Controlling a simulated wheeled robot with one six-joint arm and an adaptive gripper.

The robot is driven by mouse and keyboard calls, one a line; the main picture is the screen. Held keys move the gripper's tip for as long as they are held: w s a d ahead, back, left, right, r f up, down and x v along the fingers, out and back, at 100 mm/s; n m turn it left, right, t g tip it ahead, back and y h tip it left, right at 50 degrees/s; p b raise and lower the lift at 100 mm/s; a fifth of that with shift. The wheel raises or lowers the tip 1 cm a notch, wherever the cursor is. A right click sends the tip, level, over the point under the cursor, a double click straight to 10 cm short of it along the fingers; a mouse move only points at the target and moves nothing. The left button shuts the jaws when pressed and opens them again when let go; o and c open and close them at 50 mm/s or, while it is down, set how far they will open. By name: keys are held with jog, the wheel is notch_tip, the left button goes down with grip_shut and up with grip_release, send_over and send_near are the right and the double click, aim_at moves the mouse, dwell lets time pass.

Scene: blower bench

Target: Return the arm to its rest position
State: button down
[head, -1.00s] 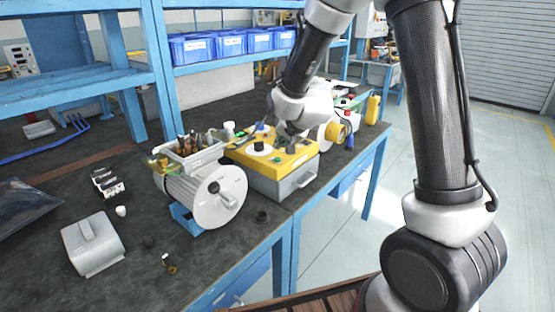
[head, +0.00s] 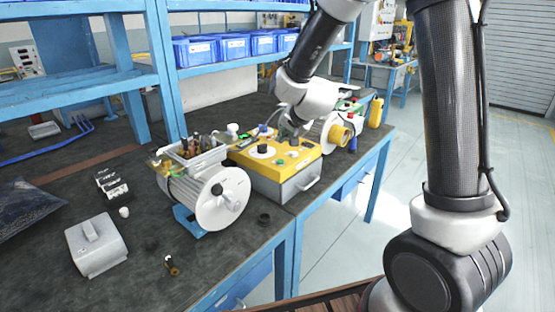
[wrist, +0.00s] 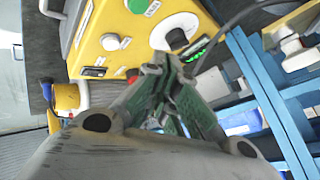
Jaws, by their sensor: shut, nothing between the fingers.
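My arm reaches out over the workbench (head: 150,250), with its end above the yellow-topped control box (head: 270,165). My gripper (wrist: 168,92) is shut and empty, with its green-padded fingers together in the wrist view. In the head view the fingertips are hard to make out behind the wrist. I cannot tell how large the gap to the panel is.
A grey motor with a white round end (head: 222,198) stands left of the box. A yellow-ended unit (head: 340,135) stands to its right. A blue shelf frame (head: 160,75) with blue bins (head: 232,45) rises behind. The floor right of the bench is clear.

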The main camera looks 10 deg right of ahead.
jog(key=s+f+n+g, duration=0.3)
jog(key=s+n+g, duration=0.25)
jog(key=s, duration=0.75)
jog(key=s+d+r, duration=0.5)
jog(key=s, duration=0.2)
jog(key=s+d+r+h, duration=0.1)
jog(key=s+d+r, duration=0.3)
jog(key=s, duration=0.4)
jog(key=s+d+r+n, duration=0.1)
jog(key=s+d+r, duration=0.4)
jog(key=s+d, duration=0.1)
jog(key=shift+s+r+t+h, duration=0.35)
jog(key=shift+s+h, duration=0.05)
jog(key=shift+s, duration=0.25)
